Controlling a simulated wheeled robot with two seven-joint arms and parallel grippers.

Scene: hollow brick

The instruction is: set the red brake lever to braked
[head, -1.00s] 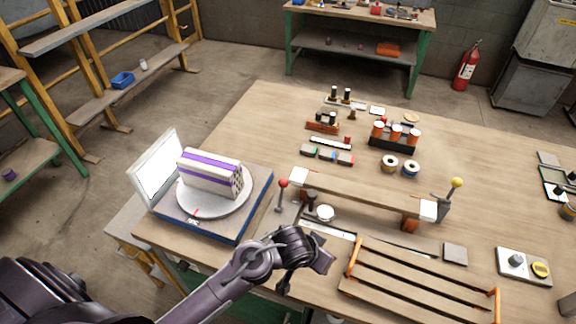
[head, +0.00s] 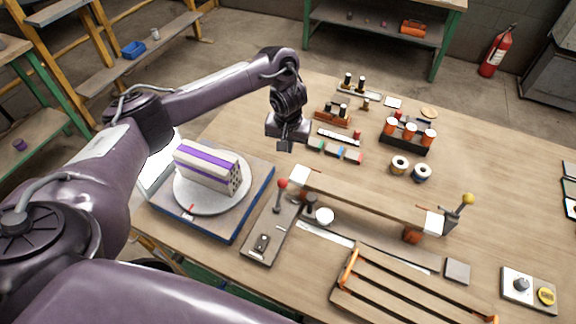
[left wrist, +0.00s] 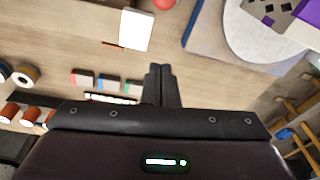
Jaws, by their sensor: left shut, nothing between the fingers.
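The red-knobbed lever (head: 282,184) stands roughly upright on a grey base plate (head: 258,252), between the turntable and the long wooden beam. Its red knob (left wrist: 165,4) is cut off at the top edge of the left wrist view. I cannot tell which of its settings it is in. My left gripper (head: 284,147) is shut and empty, pointing down above the table behind the lever, apart from it. Its closed fingers (left wrist: 161,70) show in the left wrist view. My right gripper is not in view.
A turntable (head: 262,200) with a hollow brick (head: 209,169) is left of the lever. The wooden beam (head: 365,198), with a yellow-knobbed lever (head: 467,199) at its far end, is to the right. A slatted rack (head: 400,290) is in front. Small coloured blocks (head: 335,151) lie near the gripper.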

